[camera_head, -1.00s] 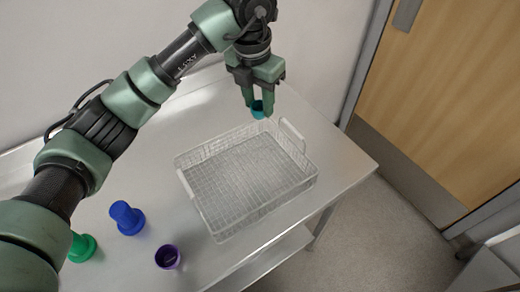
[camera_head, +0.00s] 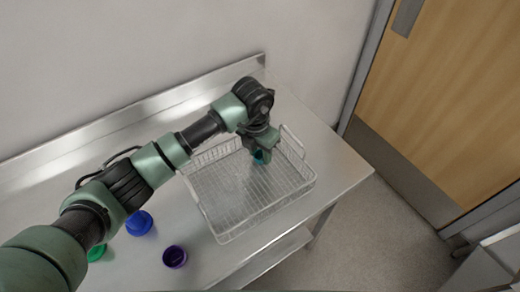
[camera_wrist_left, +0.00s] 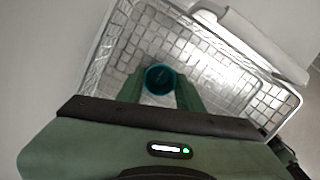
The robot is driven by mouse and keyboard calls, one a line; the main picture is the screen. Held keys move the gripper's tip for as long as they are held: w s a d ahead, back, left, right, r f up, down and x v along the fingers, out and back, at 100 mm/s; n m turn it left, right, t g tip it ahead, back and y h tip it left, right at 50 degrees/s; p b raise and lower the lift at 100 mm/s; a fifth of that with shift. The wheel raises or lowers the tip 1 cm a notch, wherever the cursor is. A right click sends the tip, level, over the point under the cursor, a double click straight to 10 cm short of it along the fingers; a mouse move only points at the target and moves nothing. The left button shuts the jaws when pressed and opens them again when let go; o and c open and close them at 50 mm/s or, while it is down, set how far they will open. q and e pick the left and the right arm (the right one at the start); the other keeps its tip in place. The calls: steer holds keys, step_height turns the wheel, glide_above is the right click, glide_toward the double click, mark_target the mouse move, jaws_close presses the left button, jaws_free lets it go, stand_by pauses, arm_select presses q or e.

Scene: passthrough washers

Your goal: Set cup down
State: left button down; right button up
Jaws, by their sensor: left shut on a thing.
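A teal cup (camera_head: 259,157) is held between the fingers of my left gripper (camera_head: 262,152), which is shut on it. The cup also shows in the left wrist view (camera_wrist_left: 160,79), its round opening facing the camera. The cup is inside the outline of the wire basket (camera_head: 226,238), near its back right part. I cannot tell whether the cup touches the basket floor. My right gripper is not in view.
The basket stands on a metal table (camera_head: 345,170). A blue cup (camera_head: 139,223), a purple cup (camera_head: 174,257) and a partly hidden green cup (camera_head: 97,252) are on the table at the left front. The middle of the basket is clear.

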mark_target(257, 159)
arm_select(q)
steer(key=shift+f, duration=0.1)
steer(key=c, duration=0.9)
jaws_free()
steer(key=shift+s+a+r+b, duration=0.2)
steer(key=shift+r+b, duration=0.45)
steer(key=shift+r, duration=1.4)
steer(key=shift+s+a+r+b, duration=0.15)
steer(key=shift+r+b, duration=0.5)
steer(key=shift+r, duration=1.4)
steer(key=shift+s+a+r+b, duration=0.15)
steer(key=shift+r+b, duration=0.5)
steer(key=shift+r, duration=1.4)
